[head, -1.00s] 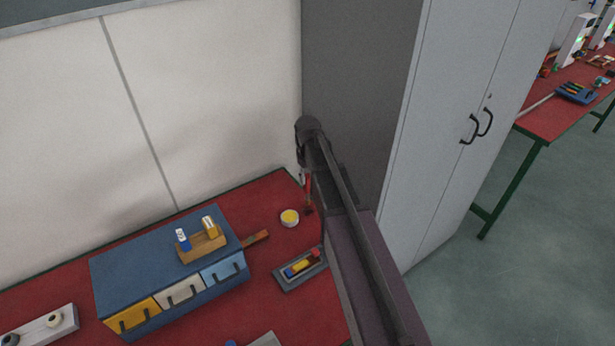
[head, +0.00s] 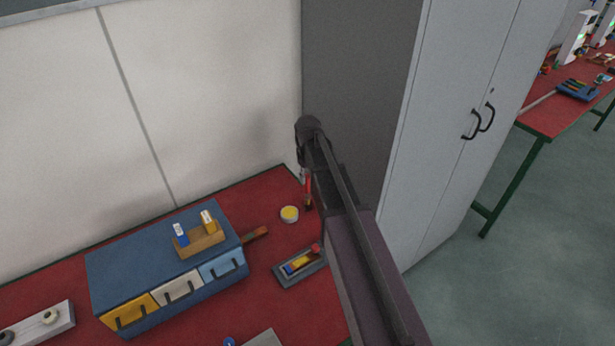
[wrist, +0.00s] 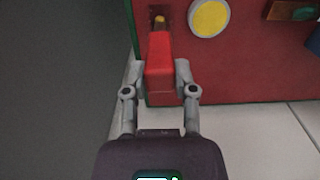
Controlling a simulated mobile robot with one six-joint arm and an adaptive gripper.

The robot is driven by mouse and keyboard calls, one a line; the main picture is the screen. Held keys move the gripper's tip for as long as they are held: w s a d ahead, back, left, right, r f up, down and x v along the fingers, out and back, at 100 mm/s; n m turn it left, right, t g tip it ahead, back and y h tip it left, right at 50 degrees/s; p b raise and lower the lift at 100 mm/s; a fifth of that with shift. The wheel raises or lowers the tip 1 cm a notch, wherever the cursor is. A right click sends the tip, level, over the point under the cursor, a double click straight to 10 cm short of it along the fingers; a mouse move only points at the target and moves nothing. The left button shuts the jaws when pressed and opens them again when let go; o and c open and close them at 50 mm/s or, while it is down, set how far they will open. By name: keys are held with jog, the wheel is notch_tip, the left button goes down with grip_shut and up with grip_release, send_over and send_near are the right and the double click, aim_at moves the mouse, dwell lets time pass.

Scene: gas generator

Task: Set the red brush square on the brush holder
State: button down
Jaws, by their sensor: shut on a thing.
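The red brush (wrist: 160,62) is between the two fingers of my gripper (wrist: 161,80), which is shut on it. Its dark, yellow-tipped end points to the top of the wrist view. In the head view my arm hides most of my gripper, and a thin red part of the brush (head: 308,185) shows beside it, above the far right corner of the red table. I cannot tell for sure which thing is the brush holder; a grey tray (head: 283,279) with blue, yellow and red pieces lies on the table, partly hidden by my arm.
A round tin with a yellow top (head: 289,214) stands near the brush. A blue drawer box (head: 125,257) carries a wooden rack (head: 203,243); a brown bar (head: 256,235) lies beside it. A grey cabinet (head: 440,130) stands close on the right, and a pale wall (head: 210,90) behind.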

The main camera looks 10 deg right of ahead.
jog(key=shift+f+b, duration=0.75)
jog(key=shift+f, duration=0.05)
jog(key=shift+c, duration=1.7)
grip_release()
jog(key=shift+r, duration=0.15)
notch_tip(320, 180, up, 13)
jog(key=p, duration=1.3)
jog(key=s+f+m+b, duration=0.1)
jog(key=s+m, duration=0.1)
jog(key=s, duration=0.7)
jog(key=s+f+m+b, duration=0.2)
jog(key=s, duration=0.8)
jog(key=shift+s+a+f, duration=0.15)
jog(key=shift+a+f, duration=0.1)
